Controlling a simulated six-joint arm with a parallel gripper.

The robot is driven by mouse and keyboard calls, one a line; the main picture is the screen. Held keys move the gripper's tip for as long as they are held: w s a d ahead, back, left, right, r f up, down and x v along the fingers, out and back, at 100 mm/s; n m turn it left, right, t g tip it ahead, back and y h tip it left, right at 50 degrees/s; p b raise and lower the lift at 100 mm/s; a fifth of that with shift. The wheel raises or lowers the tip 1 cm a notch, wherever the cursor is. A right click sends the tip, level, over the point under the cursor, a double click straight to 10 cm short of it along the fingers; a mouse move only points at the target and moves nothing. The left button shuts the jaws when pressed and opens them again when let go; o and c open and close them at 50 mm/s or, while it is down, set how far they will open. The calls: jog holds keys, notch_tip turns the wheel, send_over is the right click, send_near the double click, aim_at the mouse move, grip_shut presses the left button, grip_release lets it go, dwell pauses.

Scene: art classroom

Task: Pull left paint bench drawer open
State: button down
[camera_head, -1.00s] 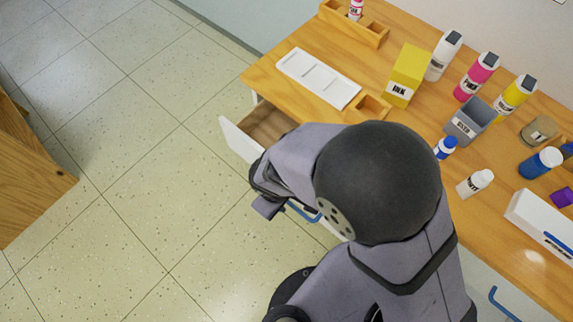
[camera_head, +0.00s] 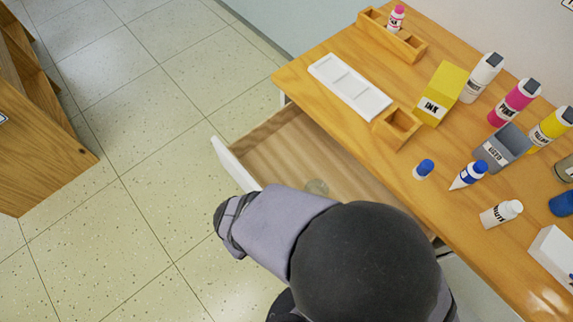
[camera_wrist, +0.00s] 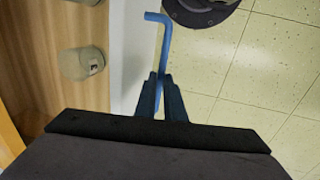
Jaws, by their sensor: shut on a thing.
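The left paint bench drawer (camera_head: 228,163) stands well open from the wooden bench (camera_head: 300,80), with its white front out over the floor. In the wrist view the drawer front (camera_wrist: 128,60) runs beside the blue handle (camera_wrist: 163,45). My gripper (camera_wrist: 161,82) is shut on this handle. Two grey-beige round things (camera_wrist: 82,63) lie in the drawer in that view. In the head view my arm hides the gripper, the handle and part of the drawer.
A wooden cabinet (camera_head: 45,140) stands at the left. The tiled floor between is clear.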

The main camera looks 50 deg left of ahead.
jog(key=shift+s, duration=1.15)
jog(key=c, duration=1.8)
grip_release()
jog(key=shift+c, duration=0.2)
jog(key=shift+r, duration=0.1)
notch_tip(320, 180, up, 7)
jog(key=s, duration=0.1)
jog(key=shift+s, duration=0.15)
